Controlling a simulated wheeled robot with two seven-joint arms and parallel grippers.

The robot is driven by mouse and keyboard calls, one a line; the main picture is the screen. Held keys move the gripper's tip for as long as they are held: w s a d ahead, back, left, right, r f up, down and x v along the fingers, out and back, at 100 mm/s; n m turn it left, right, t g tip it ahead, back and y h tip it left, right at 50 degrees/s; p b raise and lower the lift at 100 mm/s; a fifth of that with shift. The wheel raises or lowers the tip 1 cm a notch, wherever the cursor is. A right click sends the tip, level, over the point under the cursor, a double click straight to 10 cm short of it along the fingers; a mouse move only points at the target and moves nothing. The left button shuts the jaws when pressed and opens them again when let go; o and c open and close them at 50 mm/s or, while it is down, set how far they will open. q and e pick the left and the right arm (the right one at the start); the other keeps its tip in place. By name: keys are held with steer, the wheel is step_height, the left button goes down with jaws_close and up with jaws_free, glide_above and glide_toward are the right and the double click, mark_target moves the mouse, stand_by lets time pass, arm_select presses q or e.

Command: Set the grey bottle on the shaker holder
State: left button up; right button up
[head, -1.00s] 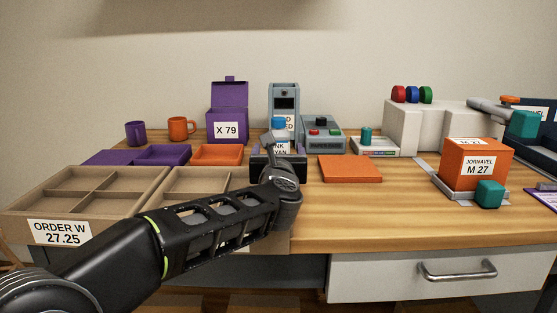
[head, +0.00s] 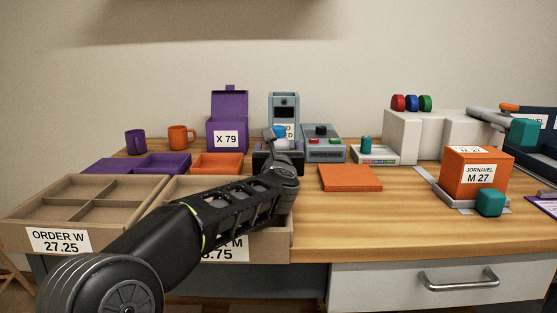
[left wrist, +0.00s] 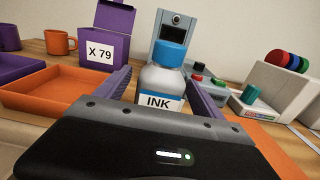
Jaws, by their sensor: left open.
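The bottle (left wrist: 163,78) has a pale grey body, a blue cap and a label reading INK. It stands upright between the spread fingers of my left gripper (left wrist: 160,88), which is open; no clear grip on it shows. In the head view only the blue cap of the bottle (head: 279,131) shows well, as my left gripper (head: 277,150) hides the body. Behind it stands a tall grey unit (head: 284,104) with a dark window. A low grey box with red and green buttons (head: 323,143) is right of that. I cannot tell for certain which thing is the shaker holder.
A purple box (head: 228,122) marked X 79, two mugs and several trays are at left. An orange pad (head: 350,177) lies right of the gripper. A small teal-knobbed device (head: 375,154) and an orange box (head: 475,172) stand farther right. The front right wood is clear.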

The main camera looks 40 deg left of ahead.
stand_by(0.6)
arm_select(q)
jaws_close()
stand_by(0.7)
